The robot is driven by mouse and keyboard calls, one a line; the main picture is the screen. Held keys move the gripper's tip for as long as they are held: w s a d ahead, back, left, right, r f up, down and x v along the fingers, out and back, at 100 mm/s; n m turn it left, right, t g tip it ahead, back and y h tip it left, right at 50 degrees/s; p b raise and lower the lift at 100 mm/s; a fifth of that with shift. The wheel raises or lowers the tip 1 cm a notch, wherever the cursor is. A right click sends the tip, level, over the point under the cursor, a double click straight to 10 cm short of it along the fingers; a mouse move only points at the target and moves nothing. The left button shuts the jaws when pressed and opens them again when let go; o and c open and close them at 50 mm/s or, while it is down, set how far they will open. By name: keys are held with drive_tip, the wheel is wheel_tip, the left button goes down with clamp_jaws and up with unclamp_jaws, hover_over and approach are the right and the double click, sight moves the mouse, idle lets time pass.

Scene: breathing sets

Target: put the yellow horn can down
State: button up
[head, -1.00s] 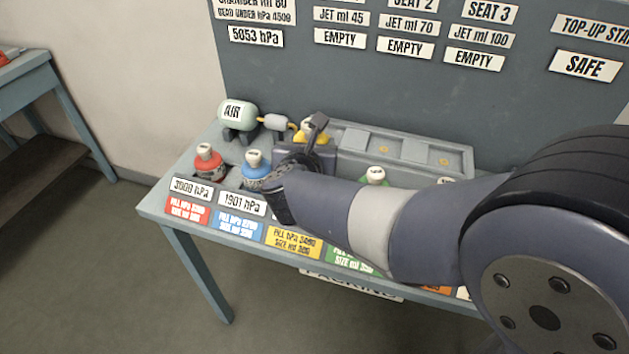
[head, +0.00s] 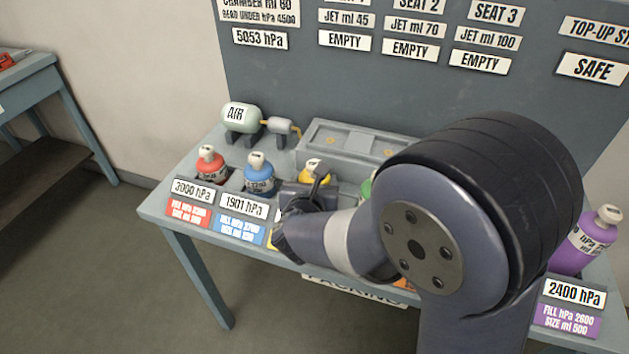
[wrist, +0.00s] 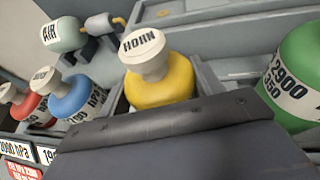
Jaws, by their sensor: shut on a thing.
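The yellow horn can (wrist: 160,88) has a white cap marked HORN and looks upright in the wrist view, just beyond my gripper's dark body. In the head view the yellow can (head: 313,172) shows between the blue can and a green can, at the row of slots along the bench front. My gripper (head: 312,197) is around the can and shut on it. The fingertips and the can's lower part are hidden, so I cannot tell whether its base touches the slot floor.
A red can (head: 210,168) and a blue can (head: 259,176) stand to the left. A green can (wrist: 300,80) is close on the right. A purple can (head: 588,240) stands at the far right. The AIR tank (head: 240,117) and a grey seat block (head: 350,140) are behind.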

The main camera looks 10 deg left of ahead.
drive_tip(key=shift+f+b, duration=0.15)
drive_tip(key=shift+b, duration=0.15)
drive_tip(key=o, duration=1.1)
drive_tip(key=shift+r+p, duration=0.3)
drive_tip(key=shift+p, duration=0.1)
drive_tip(key=b+v, duration=0.1)
drive_tip(key=v, duration=1.1)
drive_tip(key=shift+f, duration=0.15)
